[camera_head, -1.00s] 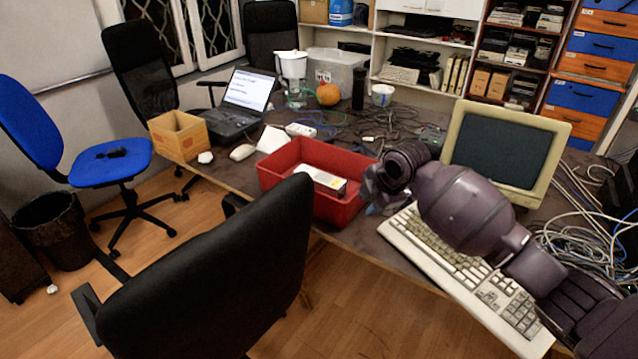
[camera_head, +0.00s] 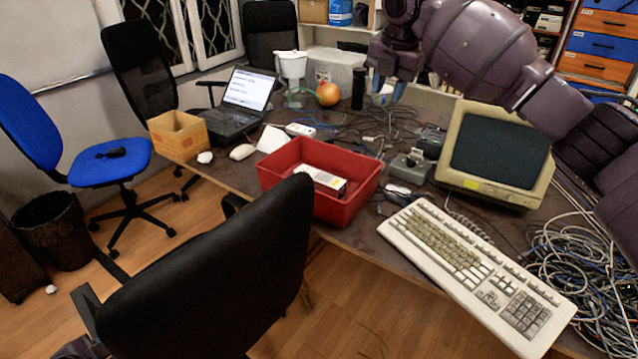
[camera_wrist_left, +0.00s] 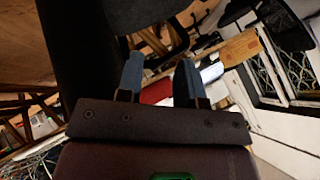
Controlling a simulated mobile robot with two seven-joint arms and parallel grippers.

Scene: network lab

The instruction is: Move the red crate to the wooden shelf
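The red crate (camera_head: 348,207) sits on the dark desk in the head view, behind the black chair back. A brown wooden shelf unit (camera_head: 563,34) stands at the back right, mostly hidden by my right arm.
The black chair (camera_head: 215,265) stands against the desk front. A keyboard (camera_head: 470,265), monitor (camera_head: 497,150) and tangled cables (camera_head: 585,265) fill the right side. Floor (camera_head: 365,300) is bare right of the chair.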

